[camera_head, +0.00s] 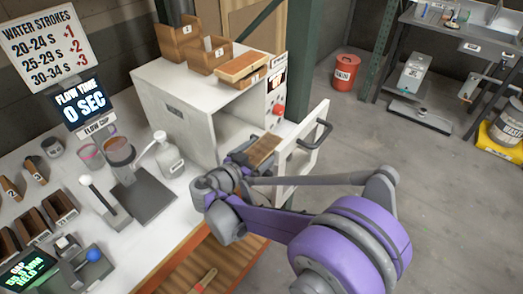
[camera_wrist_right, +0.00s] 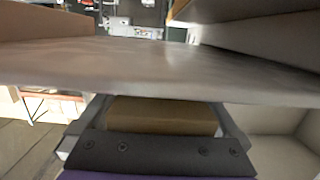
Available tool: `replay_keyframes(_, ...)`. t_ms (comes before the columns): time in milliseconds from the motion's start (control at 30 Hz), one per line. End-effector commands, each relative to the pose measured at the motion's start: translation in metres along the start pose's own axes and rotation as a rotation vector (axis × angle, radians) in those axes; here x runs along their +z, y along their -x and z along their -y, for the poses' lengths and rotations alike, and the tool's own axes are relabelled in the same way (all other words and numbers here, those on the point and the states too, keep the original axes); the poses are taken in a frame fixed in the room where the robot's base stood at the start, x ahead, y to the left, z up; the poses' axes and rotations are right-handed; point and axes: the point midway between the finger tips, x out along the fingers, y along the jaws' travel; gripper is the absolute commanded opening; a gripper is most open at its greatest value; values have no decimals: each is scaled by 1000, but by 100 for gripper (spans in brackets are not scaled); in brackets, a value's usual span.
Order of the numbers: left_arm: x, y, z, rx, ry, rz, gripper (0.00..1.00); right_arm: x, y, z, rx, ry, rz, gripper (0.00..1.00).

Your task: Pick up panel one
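A brown wooden panel (camera_head: 263,150), which I take to be panel one, sits at my right gripper (camera_head: 250,158) in front of the white cabinet's opening. In the right wrist view the brown panel (camera_wrist_right: 162,115) lies between the two dark fingers, which appear closed on its sides. No number is readable on it. The fingertips are partly hidden behind a pale surface in the wrist view. My left gripper is not in view.
The white cabinet (camera_head: 178,92) stands open, its door (camera_head: 303,147) swung out to the right beside my gripper. Numbered wooden boxes (camera_head: 180,40) and a light wooden board (camera_head: 240,66) sit on top.

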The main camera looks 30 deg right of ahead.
Motion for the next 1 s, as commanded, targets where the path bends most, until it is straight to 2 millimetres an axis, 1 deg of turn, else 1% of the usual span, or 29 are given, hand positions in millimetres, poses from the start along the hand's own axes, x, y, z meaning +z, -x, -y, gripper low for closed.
replay_keyframes(33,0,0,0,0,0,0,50,0,0,0,0,0,0,89)
replay_keyframes(67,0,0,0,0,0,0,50,0,0,0,0,0,0,84)
replay_keyframes(200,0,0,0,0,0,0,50,0,0,0,0,0,0,59)
replay_keyframes(367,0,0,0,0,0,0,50,0,0,0,0,0,0,30)
replay_keyframes(400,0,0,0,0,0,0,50,0,0,0,0,0,0,23)
replay_keyframes(633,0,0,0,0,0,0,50,-1,0,0,0,0,0,21)
replay_keyframes(733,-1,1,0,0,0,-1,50,-9,2,0,0,0,-1,21)
replay_keyframes(867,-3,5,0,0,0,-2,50,-32,5,0,0,0,-1,21)
replay_keyframes(1000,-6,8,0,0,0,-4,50,-61,10,0,0,-1,-1,21)
